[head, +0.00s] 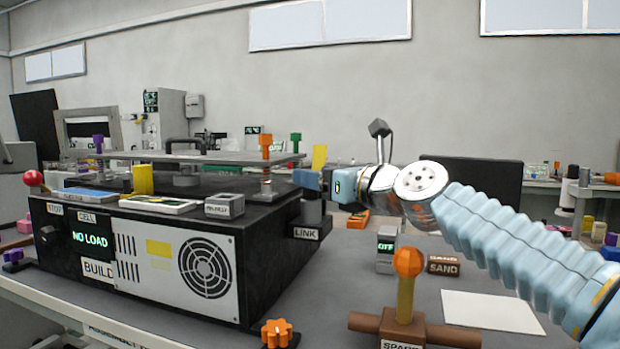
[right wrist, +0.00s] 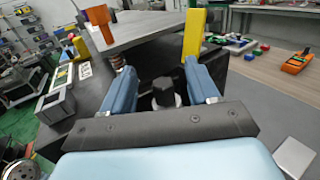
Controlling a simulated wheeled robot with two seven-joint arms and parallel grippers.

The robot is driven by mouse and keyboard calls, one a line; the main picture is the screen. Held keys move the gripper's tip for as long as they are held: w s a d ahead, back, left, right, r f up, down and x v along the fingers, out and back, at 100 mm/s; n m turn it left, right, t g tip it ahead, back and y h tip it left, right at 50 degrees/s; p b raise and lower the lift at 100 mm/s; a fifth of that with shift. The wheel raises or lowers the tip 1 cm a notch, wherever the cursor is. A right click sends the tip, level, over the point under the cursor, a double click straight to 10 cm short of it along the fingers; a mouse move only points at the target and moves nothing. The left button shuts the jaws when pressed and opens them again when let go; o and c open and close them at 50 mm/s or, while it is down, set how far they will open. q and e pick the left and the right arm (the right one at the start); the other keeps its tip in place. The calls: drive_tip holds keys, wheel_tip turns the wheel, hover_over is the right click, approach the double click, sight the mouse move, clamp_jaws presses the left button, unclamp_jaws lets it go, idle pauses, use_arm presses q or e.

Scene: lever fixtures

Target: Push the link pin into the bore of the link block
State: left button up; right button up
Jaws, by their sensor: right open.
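The link block (head: 306,233) is a dark block with a LINK label at the right end of the black cell box in the head view. A grey cylinder (head: 312,208) stands above the label, just under my right gripper (head: 305,180). In the right wrist view, a dark faceted pin head (right wrist: 163,91) with a pale ring under it shows between the blue fingers of my right gripper (right wrist: 162,75). It looks like the link pin. The fingers are apart, with a gap on each side of it. The bore and the pin's lower part are hidden. My left gripper is not in view.
The black cell box (head: 245,260) carries a raised grey plate (head: 190,157) on springs, with an orange post (head: 265,146) near the gripper. A brown fixture with an orange-knobbed lever (head: 407,270) stands in front. A white sheet (head: 490,310) lies on open table at right.

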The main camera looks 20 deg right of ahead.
drive_tip(key=b+v, duration=0.1)
drive_tip(key=v, duration=1.1)
drive_tip(key=shift+a, duration=0.2)
